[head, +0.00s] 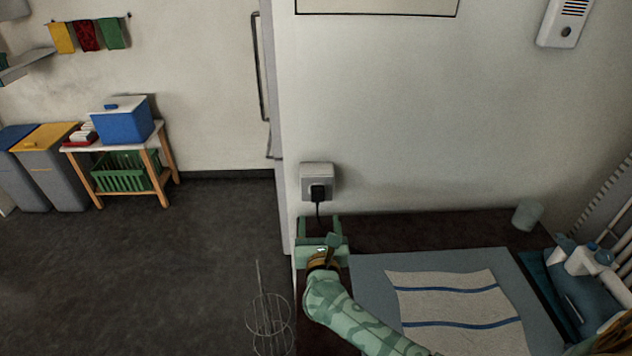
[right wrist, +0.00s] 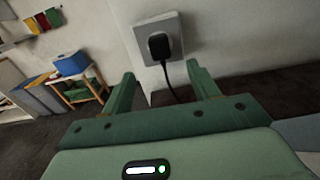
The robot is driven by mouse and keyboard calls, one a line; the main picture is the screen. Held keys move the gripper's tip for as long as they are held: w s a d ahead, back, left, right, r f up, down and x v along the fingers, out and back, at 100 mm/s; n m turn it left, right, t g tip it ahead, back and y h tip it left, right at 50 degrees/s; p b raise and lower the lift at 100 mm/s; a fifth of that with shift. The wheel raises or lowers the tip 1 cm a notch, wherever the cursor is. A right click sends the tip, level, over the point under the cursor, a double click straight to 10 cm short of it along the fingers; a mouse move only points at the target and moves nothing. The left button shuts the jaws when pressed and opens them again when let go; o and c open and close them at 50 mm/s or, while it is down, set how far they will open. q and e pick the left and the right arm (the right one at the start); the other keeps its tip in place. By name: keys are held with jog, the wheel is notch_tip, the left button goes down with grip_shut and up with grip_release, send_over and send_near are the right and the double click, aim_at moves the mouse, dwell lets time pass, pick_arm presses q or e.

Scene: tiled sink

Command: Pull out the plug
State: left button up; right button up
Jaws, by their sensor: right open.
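A black plug (head: 318,192) sits in a grey wall socket (head: 318,169) above the counter's left end. Its black cord hangs down from it. The plug also shows in the right wrist view (right wrist: 159,45), seated in the socket plate (right wrist: 146,27). My right gripper (head: 319,221) is open and empty, just below and in front of the plug. In the right wrist view its two fingers (right wrist: 160,78) stand apart, with the cord passing between them and the plug beyond the fingertips. My left gripper is not in view.
A towel with blue stripes (head: 458,303) lies on a grey mat (head: 376,284) to the right. A wire whisk-like object (head: 270,325) is at the lower left. The wall around the socket is clear.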

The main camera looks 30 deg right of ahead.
aim_at(318, 197)
jog(key=b+x, duration=0.2)
jog(key=x, duration=0.5)
jog(key=shift+w+d+b, duration=0.1)
jog(key=shift+w+b, duration=0.05)
jog(key=shift+b, duration=0.2)
jog(key=shift+b+x, duration=0.3)
jog(key=shift+x, duration=0.5)
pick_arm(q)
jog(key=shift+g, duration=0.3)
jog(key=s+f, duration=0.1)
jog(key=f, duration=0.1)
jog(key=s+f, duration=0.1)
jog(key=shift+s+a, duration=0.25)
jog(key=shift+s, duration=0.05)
pick_arm(e)
jog(key=shift+w, duration=0.1)
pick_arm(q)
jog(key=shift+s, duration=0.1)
pick_arm(e)
jog(key=shift+r, duration=0.1)
grip_shut()
pick_arm(q)
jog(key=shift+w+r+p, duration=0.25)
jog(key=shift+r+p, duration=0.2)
jog(key=shift+p, duration=0.05)
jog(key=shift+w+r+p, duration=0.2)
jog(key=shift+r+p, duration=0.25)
jog(key=shift+p, duration=0.05)
pick_arm(e)
jog(key=v, duration=0.6)
